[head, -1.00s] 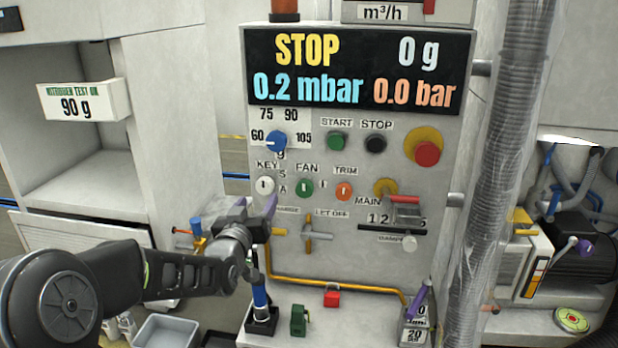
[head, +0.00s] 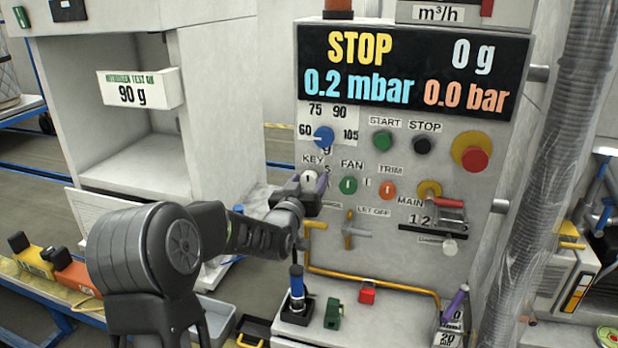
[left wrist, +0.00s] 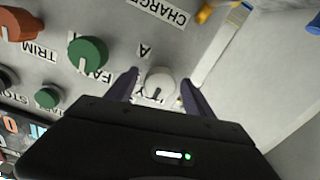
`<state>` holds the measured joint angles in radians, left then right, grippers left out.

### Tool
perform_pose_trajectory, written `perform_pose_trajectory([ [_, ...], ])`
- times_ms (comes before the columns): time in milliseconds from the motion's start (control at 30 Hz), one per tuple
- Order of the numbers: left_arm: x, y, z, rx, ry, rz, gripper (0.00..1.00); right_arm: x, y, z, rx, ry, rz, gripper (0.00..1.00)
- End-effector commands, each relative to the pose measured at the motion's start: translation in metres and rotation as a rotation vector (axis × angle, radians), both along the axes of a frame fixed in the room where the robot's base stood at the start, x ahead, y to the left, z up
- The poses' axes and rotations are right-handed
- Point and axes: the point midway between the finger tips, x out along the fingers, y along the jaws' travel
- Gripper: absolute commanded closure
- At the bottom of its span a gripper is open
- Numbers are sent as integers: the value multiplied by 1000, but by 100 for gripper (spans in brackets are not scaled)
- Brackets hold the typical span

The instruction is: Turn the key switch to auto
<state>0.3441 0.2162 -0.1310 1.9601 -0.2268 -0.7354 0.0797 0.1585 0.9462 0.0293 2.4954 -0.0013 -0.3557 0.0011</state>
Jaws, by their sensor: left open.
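The key switch is a white round knob (head: 309,177) under the KEY label on the grey control panel (head: 470,290). My left gripper (head: 312,188) is in front of the panel at the key switch and partly covers it and its letters. In the left wrist view the white knob (left wrist: 160,82) lies between the two open fingers of my left gripper (left wrist: 160,88). Whether the fingers touch the knob cannot be told. The letter A (left wrist: 144,50) shows beside the knob. My right gripper is not in view.
The green FAN knob (head: 348,185) and the orange TRIM knob (head: 388,191) sit right of the key switch. The blue dial (head: 324,137) is above it. A yellow pipe (head: 370,285) and a yellow lever (head: 352,230) stick out below.

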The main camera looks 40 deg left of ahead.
Motion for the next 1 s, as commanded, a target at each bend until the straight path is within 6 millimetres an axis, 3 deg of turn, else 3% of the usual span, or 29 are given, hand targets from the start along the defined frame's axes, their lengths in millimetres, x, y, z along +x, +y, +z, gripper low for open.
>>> perform_pose_trajectory([
  [367,6,2,0,0,0,0,41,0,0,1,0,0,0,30],
  [1000,6,2,0,0,0,0,93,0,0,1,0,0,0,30],
])
